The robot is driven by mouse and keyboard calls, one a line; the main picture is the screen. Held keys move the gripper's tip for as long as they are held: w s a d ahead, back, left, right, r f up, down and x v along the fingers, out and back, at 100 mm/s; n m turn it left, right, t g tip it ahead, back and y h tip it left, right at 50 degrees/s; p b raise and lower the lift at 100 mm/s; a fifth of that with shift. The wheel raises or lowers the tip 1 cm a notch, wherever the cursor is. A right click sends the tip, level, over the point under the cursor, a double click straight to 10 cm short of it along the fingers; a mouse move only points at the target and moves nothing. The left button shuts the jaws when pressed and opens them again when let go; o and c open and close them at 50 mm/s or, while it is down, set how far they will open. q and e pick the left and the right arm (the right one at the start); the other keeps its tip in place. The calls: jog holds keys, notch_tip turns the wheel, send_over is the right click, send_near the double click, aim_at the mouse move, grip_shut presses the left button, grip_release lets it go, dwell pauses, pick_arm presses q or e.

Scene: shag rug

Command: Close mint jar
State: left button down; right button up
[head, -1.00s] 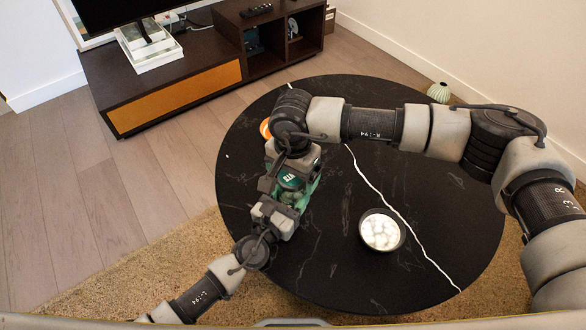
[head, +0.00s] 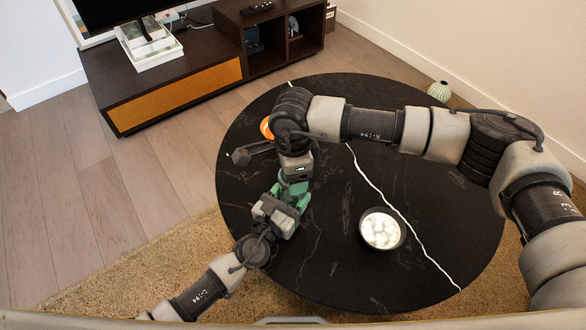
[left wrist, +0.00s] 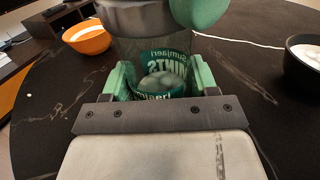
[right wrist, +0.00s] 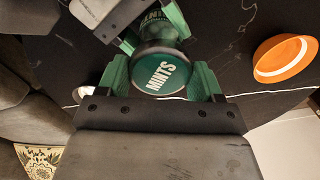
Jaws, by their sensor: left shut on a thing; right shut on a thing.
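The round green lid (right wrist: 162,70), printed "MINTS", sits at the jar's top. My right gripper (right wrist: 161,78) is shut on the lid from above; it also shows in the head view (head: 294,181). Whether the lid is fully seated I cannot tell. The arms hide most of the jar in the head view.
The round black table (head: 330,255) has clear room at the front. A black bowl (head: 365,243) of white pieces stands right of the jar, and an orange bowl (right wrist: 284,62) stands behind it. A ribbed vase (head: 439,92) is beyond.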

pick_arm(q)
jog(key=shift+a, duration=0.1)
pick_arm(e)
jog(key=o, duration=1.1)
notch_tip(320, 180, up, 12)
pick_arm(q)
jog(key=shift+c, duration=1.1)
grip_release()
jog(key=v, duration=1)
jog(key=shift+s+a, duration=0.1)
jog(key=shift+s, duration=0.25)
